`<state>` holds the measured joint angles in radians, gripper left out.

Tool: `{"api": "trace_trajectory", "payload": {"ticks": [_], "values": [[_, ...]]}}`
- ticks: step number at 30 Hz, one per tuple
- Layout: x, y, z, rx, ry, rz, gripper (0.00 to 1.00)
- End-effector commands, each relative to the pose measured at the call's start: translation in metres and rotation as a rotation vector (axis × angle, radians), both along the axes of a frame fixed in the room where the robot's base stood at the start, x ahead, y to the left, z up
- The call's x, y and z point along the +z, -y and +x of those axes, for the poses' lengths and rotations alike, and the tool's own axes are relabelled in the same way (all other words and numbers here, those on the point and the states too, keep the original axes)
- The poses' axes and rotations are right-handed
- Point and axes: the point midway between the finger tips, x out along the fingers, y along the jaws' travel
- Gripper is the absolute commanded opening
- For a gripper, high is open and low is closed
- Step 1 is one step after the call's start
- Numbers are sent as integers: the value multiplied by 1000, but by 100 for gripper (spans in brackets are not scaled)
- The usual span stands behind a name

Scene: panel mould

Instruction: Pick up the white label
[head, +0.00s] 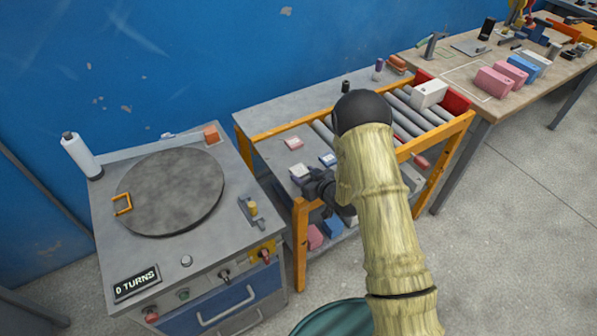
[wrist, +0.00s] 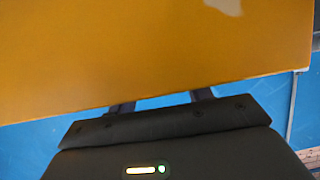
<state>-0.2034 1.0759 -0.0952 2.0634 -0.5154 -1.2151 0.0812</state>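Small flat label-like pieces lie on the grey bench top left of the rollers in the head view. One looks white with a pinkish tint (head: 298,170), one is pink and white (head: 293,143), and one is blue and white (head: 328,159). I cannot tell for certain which is the white label. My gripper (head: 318,190) is beside the bench's front orange post, close to these pieces. In the wrist view its two fingers (wrist: 161,102) stand apart with nothing seen between them. Their tips are hidden behind an orange surface.
The orange bench frame (head: 300,235) is very close to my gripper and fills the top of the wrist view (wrist: 130,50). A white block (head: 429,93) sits on the rollers. A turntable (head: 170,190) stands left. Pink and blue blocks (head: 316,237) lie on the lower shelf.

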Motion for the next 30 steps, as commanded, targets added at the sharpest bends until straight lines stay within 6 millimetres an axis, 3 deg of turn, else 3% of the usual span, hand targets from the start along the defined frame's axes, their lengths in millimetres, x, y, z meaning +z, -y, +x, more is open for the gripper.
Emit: {"api": "trace_trajectory", "payload": {"ticks": [1, 4, 16, 30], "values": [[0, 0, 0, 0, 0, 0, 40], [0, 0, 0, 0, 0, 0, 23], [8, 0, 1, 0, 3, 1, 23], [81, 0, 0, 0, 5, 1, 23]]}}
